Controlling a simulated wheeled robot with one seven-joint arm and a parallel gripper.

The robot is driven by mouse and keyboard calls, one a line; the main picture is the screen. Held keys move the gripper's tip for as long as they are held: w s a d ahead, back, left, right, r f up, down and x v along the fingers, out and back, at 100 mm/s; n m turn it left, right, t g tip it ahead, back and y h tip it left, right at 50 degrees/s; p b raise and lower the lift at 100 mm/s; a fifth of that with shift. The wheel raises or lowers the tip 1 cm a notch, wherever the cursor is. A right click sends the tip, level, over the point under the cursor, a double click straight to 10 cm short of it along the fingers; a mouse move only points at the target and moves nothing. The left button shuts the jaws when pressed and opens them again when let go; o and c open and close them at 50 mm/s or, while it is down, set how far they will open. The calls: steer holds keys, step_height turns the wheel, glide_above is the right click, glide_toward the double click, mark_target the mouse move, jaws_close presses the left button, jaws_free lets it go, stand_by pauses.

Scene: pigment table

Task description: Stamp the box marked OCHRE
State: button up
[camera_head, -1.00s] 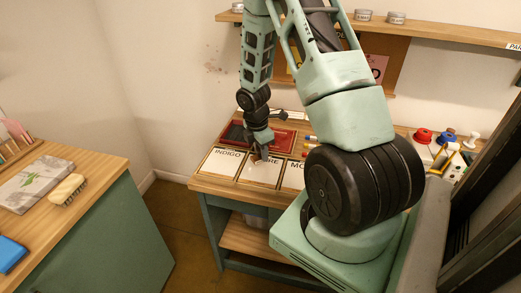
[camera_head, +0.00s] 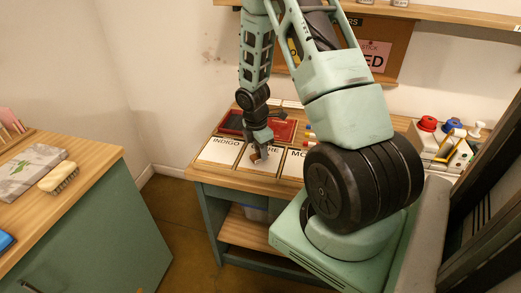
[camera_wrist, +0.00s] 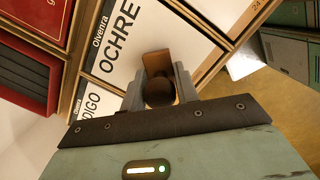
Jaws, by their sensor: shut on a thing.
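The box marked OCHRE (camera_wrist: 140,22) is a white-faced, wood-edged panel with its name on a white band in the wrist view. In the head view the OCHRE panel (camera_head: 247,163) lies between the INDIGO and MO... panels, its name partly hidden by my gripper. My gripper (camera_head: 262,152) points down over this panel. In the wrist view my gripper (camera_wrist: 160,97) is shut on a stamp with a dark round knob (camera_wrist: 160,90) and a brown block (camera_wrist: 156,63). The stamp is over the white face below the name. I cannot tell whether it touches.
The INDIGO panel (camera_head: 217,153) is on the left, the MO... panel (camera_head: 292,165) on the right. A red case (camera_head: 283,131) lies behind them. Red- and blue-topped items (camera_head: 428,123) stand at the right. A separate counter (camera_head: 95,165) is at left, with floor between.

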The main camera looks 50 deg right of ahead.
steer(key=shift+f, duration=0.55)
stand_by(1.9)
step_height(320, 180, up, 7)
steer(key=p, duration=0.6)
steer(key=shift+p, duration=0.3)
stand_by(0.6)
